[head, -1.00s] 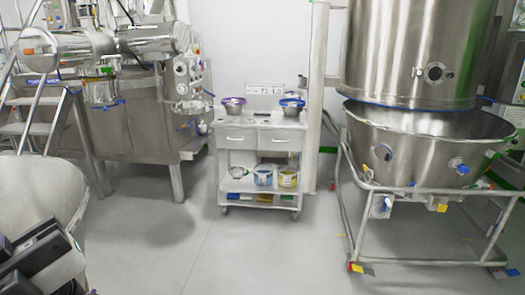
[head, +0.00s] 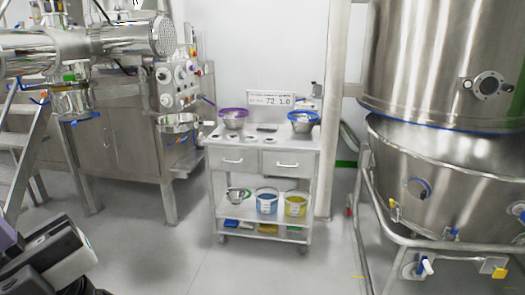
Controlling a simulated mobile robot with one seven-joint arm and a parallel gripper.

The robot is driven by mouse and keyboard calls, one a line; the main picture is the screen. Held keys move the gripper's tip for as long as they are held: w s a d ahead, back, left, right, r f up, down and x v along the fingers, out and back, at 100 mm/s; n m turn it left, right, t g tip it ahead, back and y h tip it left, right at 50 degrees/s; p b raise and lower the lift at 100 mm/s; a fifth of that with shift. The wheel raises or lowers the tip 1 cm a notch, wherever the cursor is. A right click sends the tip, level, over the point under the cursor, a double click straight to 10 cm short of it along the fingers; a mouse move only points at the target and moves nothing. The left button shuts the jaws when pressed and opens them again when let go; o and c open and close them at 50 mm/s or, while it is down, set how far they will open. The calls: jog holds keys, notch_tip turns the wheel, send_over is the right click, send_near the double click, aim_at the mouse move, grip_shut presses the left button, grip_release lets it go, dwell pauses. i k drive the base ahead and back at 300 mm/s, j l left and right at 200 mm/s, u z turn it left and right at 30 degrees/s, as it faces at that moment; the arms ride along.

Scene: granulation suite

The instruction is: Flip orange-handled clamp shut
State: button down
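I cannot make out an orange-handled clamp for certain. Small coloured fittings, one green (head: 69,77), show around the horizontal steel cylinder (head: 100,44) and its short outlet (head: 72,103) at the upper left, too small to tell whether any is a clamp or is open or shut. On the right, the steel bowl (head: 455,185) under the large vessel (head: 435,60) carries blue and yellow fittings. A dark and white part of my arm shows at the lower left, well in front of the machines. My gripper's fingers do not show.
A steel cart (head: 262,150) stands ahead with a purple-rimmed bowl (head: 233,119) and a blue-rimmed bowl (head: 303,122) on top. Its lower shelf holds a blue bucket (head: 267,203) and a yellow bucket (head: 296,205). Steps (head: 25,150) stand at the left. The floor (head: 190,240) before the cart is clear.

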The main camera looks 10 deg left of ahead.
aim_at(32, 92)
jog(key=i+u, duration=0.2)
jog(key=i, duration=0.4)
jog(key=i+l+u, duration=0.2)
jog(key=i, duration=0.4)
jog(key=i+j+u, duration=0.1)
jog(key=i+u, duration=0.35)
jog(key=i+l+u, duration=0.1)
jog(key=i+u, duration=1.15)
jog(key=i+l+u, duration=0.25)
jog(key=u, duration=0.15)
